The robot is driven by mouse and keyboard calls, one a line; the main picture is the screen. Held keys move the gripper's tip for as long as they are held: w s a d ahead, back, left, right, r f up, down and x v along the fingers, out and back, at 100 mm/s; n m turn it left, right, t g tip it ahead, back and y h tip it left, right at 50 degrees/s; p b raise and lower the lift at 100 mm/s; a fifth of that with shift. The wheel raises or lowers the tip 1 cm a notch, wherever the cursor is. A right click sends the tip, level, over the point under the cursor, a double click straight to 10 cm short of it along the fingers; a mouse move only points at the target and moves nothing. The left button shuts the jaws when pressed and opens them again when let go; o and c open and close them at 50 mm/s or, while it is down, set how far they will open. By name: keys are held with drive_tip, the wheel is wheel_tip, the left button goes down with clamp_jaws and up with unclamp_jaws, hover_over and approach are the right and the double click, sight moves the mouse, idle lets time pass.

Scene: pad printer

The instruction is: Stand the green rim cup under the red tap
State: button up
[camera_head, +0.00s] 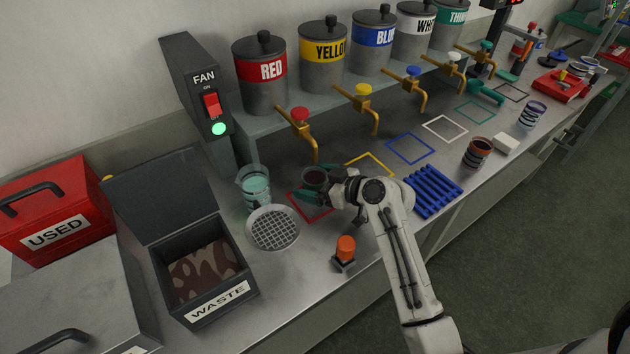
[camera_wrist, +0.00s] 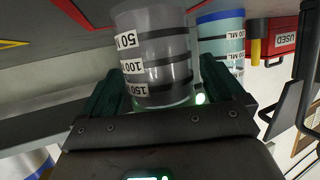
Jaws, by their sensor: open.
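A cup with a dark inside (camera_head: 315,176) stands at the red square (camera_head: 303,208), just below the spout of the red tap (camera_head: 300,116). Its rim looks dark greenish, but the colour is hard to tell. In the wrist view the cup (camera_wrist: 155,45) is grey and see-through with dark bands and white number labels. My gripper (camera_wrist: 165,95) is open, with its dark green fingers on either side of the cup. In the head view my gripper (camera_head: 317,190) reaches the cup from the right, partly hiding it and the square.
A beaker of teal liquid (camera_head: 255,189) and a round grate (camera_head: 273,229) stand close left. An orange-topped object (camera_head: 345,249) is at the front edge. A blue rack (camera_head: 434,191), a brown-rimmed cup (camera_head: 479,152) and a white block (camera_head: 506,143) lie right. The waste bin (camera_head: 218,302) is open.

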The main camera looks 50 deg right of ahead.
drive_tip(key=shift+r, duration=0.1)
drive_tip(key=shift+r, duration=0.15)
drive_tip(key=v, duration=1.2)
drive_tip(key=shift+b, duration=0.45)
drive_tip(key=shift+c, duration=0.3)
idle(0.4)
